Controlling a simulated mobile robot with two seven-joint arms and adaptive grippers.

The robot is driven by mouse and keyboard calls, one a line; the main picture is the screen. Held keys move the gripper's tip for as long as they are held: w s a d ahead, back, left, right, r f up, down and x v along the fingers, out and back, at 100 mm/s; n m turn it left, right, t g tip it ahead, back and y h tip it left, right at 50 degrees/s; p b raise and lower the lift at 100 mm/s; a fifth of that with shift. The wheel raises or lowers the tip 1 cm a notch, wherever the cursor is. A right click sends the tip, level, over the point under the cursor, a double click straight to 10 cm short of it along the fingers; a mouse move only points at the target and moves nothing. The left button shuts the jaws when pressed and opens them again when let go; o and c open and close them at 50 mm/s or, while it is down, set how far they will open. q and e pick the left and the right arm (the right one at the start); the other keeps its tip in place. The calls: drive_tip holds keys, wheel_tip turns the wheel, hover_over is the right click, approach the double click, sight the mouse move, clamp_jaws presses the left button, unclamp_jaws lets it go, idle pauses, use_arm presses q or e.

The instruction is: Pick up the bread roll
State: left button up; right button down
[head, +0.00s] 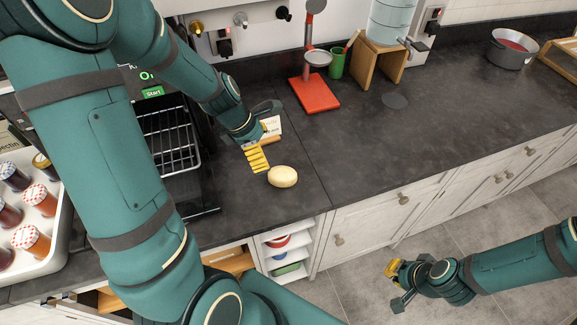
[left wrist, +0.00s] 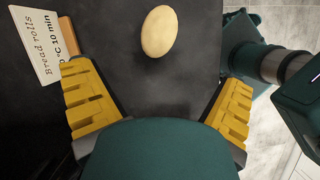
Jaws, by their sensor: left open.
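The bread roll (head: 282,176) is a pale, oval roll lying on the dark countertop near its front edge. In the left wrist view the roll (left wrist: 159,31) lies beyond my fingertips, roughly midway between them and apart from both. My left gripper (head: 264,140) is open and empty, with yellow ridged pads, just left of the roll; its two fingers stand wide apart in the left wrist view (left wrist: 158,80). My right gripper (head: 394,285) has its fingers apart with nothing between them, in front of the cabinets over the floor.
A small card (left wrist: 40,45) reading "Bread rolls" stands in a wooden holder beside one left finger. A red kitchen scale (head: 316,93) stands behind the roll. An oven with a rack (head: 170,140) and a tray of jars (head: 42,205) lie left. The countertop right of the roll is clear.

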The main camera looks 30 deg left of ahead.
sight(280, 177)
use_arm(q)
drive_tip(key=b+x, duration=0.2)
drive_tip(key=x, duration=0.5)
drive_tip(key=shift+s+f, duration=0.15)
drive_tip(key=shift+f, duration=0.15)
drive_tip(key=x, duration=0.1)
drive_tip(key=b+x, duration=0.1)
drive_tip(key=x, duration=0.1)
drive_tip(key=a+x, duration=0.1)
drive_tip(key=x, duration=0.1)
drive_tip(key=shift+f+b, duration=0.2)
drive_tip(key=shift+b, duration=0.2)
drive_tip(key=shift+d+f, duration=0.2)
drive_tip(key=shift+f, duration=0.15)
drive_tip(key=c, duration=1.3)
